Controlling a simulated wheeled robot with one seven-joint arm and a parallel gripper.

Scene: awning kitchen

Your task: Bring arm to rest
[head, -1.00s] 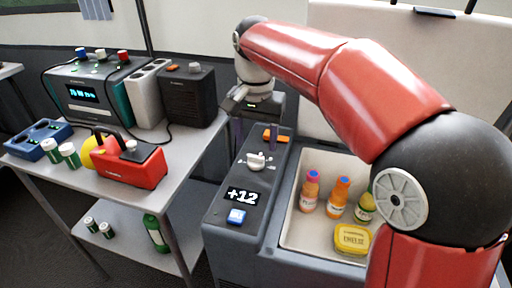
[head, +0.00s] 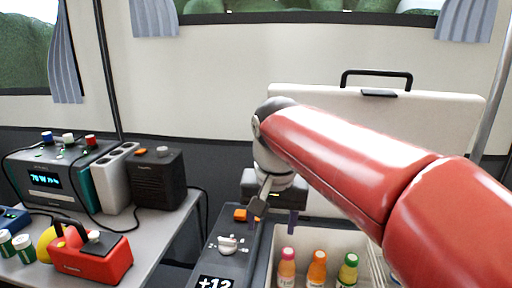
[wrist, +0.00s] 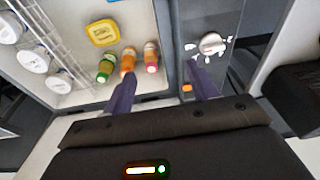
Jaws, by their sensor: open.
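My red arm reaches across the right side of the head view. My gripper (head: 275,220) hangs at its far end, over the edge between the cooler's control panel (head: 232,262) and its open bin. In the wrist view my gripper (wrist: 163,92) has its two dark fingers spread apart with nothing between them. The fingers point toward the bin's side wall, with bottles on one side and the panel's white knob (wrist: 211,44) on the other. I cannot tell how high the fingertips are above the rim.
The open cooler holds several bottles (head: 318,268), a yellow tub (wrist: 103,32) and white-lidded jars (wrist: 33,61). Its raised lid (head: 400,108) stands behind my arm. At left, a table (head: 160,235) carries a red box (head: 95,260), a black speaker (head: 157,180) and a display unit (head: 45,185).

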